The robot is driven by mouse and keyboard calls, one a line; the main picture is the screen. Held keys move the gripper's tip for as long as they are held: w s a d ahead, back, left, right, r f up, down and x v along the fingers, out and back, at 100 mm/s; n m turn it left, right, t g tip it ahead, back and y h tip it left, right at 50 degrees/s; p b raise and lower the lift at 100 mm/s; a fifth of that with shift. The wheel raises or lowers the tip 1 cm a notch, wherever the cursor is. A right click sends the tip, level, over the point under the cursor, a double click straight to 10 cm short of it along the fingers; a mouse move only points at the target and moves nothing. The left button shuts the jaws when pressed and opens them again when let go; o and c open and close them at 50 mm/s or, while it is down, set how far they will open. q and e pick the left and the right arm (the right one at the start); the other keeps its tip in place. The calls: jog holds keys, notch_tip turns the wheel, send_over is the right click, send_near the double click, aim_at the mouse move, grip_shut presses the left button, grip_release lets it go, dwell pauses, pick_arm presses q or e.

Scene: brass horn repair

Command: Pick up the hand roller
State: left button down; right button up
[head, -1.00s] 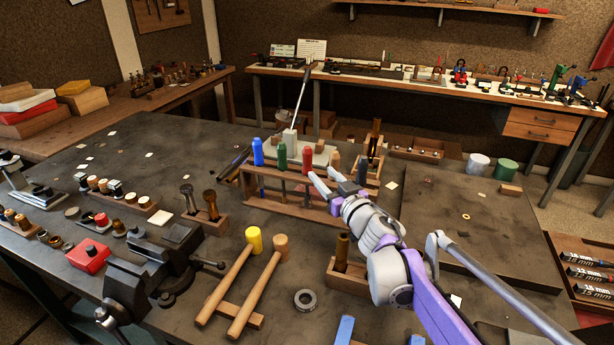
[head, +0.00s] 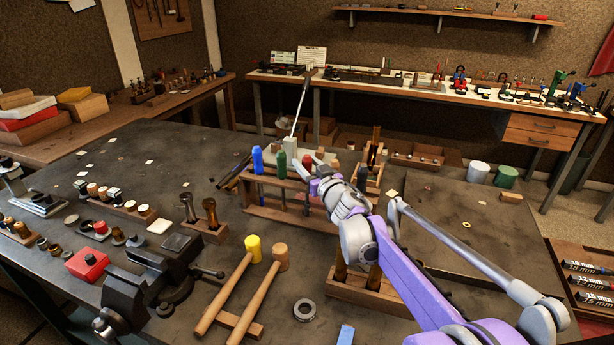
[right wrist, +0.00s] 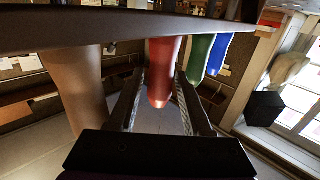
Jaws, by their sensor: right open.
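A wooden tool rack (head: 285,213) stands mid-bench, holding tools with blue (head: 257,160), green (head: 281,164), red (head: 307,161) and bare wood handles. I cannot tell by shape which one is the hand roller. My right gripper (head: 308,172) is open at the rack, at the red handle. In the right wrist view the red handle (right wrist: 164,75) shows between the open fingers (right wrist: 160,112), with no clear grip on it. A wood handle (right wrist: 75,85) is on the left there, green (right wrist: 199,58) and blue (right wrist: 218,54) on the right. The left gripper is out of view.
Two mallets (head: 240,290) lie front left of the rack, near a bench vise (head: 150,280). A wooden block with brass pieces (head: 350,290) stands under my right arm. A metal ring (head: 305,310) lies in front.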

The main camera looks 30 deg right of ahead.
grip_shut()
dwell(0.4)
